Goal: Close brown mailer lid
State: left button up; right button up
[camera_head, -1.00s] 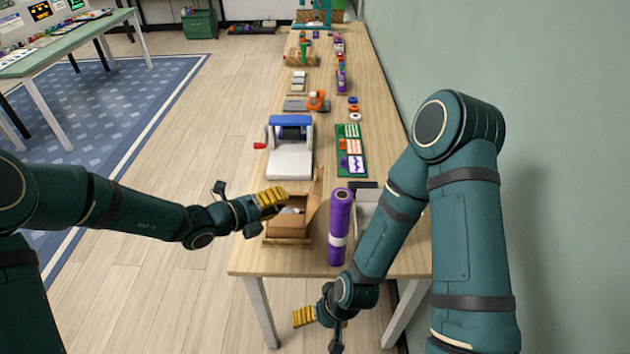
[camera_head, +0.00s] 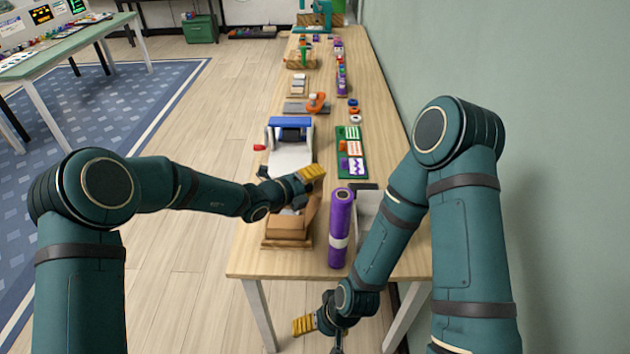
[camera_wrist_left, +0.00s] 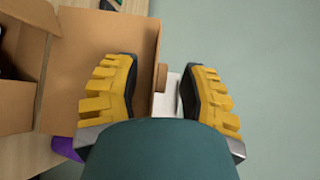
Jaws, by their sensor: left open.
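The brown mailer (camera_head: 287,228) is an open cardboard box near the front end of the long table, with something inside it. Its lid (camera_head: 312,207) stands up on the right side. In the left wrist view the mailer (camera_wrist_left: 22,85) is at the left and the lid (camera_wrist_left: 100,50) spreads beside it, with a small tab at its edge. My left gripper (camera_head: 296,184) is above the mailer's far part, open and empty. In the left wrist view its fingers (camera_wrist_left: 158,92) are apart, with the lid's tabbed edge between or below them. My right gripper (camera_head: 318,331) hangs low before the table; its opening is unclear.
A white and blue machine (camera_head: 290,150) stands beyond the mailer. A green board (camera_head: 351,155) lies at the right. The wall is to the right.

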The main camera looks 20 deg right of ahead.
pick_arm(q)
jog(key=shift+w+d+f, duration=0.1)
jog(key=shift+w+d, duration=0.05)
jog(key=shift+d, duration=0.15)
grip_shut()
jog(key=shift+a, duration=0.1)
jog(key=w+a+f+n+t+h, duration=0.1)
jog(key=w+a+n+h, duration=0.1)
jog(key=a+n+h, duration=0.2)
jog(key=shift+a+n+t+p, duration=0.3)
jog(key=shift+a+n+t, duration=0.1)
jog(key=shift+a, duration=1)
jog(key=shift+w+a, duration=0.1)
jog(key=shift+w, duration=0.05)
